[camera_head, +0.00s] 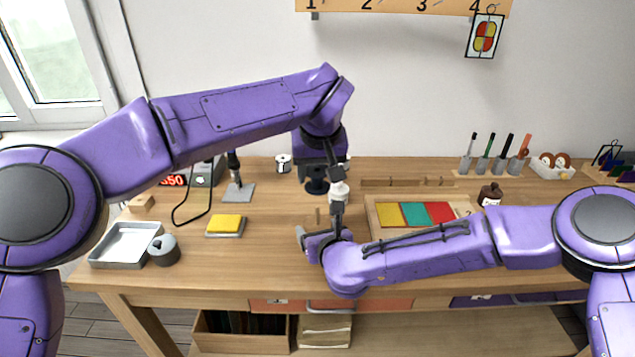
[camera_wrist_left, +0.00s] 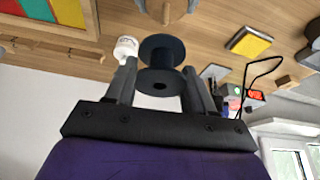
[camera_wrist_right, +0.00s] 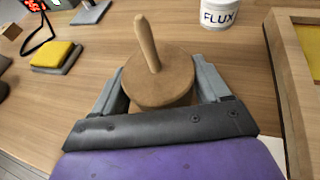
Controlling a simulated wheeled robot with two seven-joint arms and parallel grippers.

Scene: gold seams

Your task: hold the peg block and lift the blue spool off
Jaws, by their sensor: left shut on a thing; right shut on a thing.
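The dark blue spool (camera_head: 317,186) is in my left gripper (camera_head: 318,178), raised above the bench. In the left wrist view the spool (camera_wrist_left: 162,50) sits between the two fingers, with its flanges showing. The peg block, a round wooden base (camera_wrist_right: 160,82) with an upright, bare peg (camera_wrist_right: 147,42), stands between the fingers of my right gripper (camera_wrist_right: 161,72), which is shut on the base. In the head view the peg (camera_head: 318,215) shows just below the spool, apart from it; my right gripper (camera_head: 319,232) mostly hides the base.
A white FLUX jar (camera_wrist_right: 219,13) stands close behind the peg block. A wooden tray (camera_head: 373,226) with coloured panels lies to the right. A yellow sponge (camera_head: 226,224), a metal tray (camera_head: 118,262) and a grey roll (camera_head: 163,250) are left. Bare bench lies between sponge and peg block.

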